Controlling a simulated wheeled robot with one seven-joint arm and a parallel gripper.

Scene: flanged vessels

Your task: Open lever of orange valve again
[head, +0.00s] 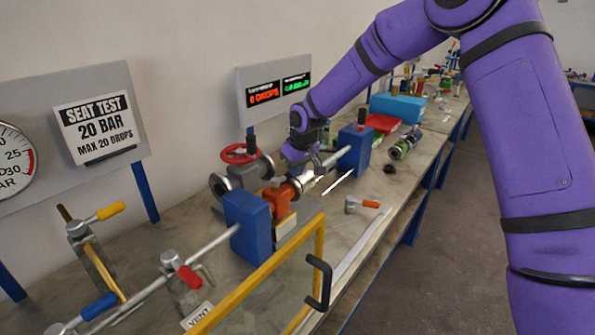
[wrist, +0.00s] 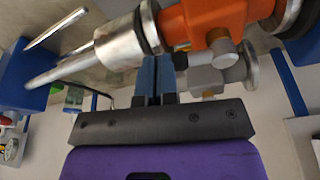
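The orange valve (head: 278,203) sits in the pipe line between two blue blocks, with a silver flange at its right end. In the wrist view the orange valve body (wrist: 212,22) fills the top right, with a grey round stem (wrist: 223,52) on it. I cannot make out its lever in either view. My gripper (head: 312,172) is at the pipe just right of the valve. In the wrist view its blue fingers (wrist: 157,72) are together, with only a thin line between them, tips close by the dark flange ring (wrist: 150,27). I see nothing between them; contact is unclear.
Blue blocks (head: 246,226) (head: 354,150) stand at both sides. A red handwheel (head: 240,153) is behind. A yellow rail (head: 270,275) with a black handle runs in front. An orange-handled part (head: 362,204) lies on the bench. A red tray (head: 383,123) is farther back.

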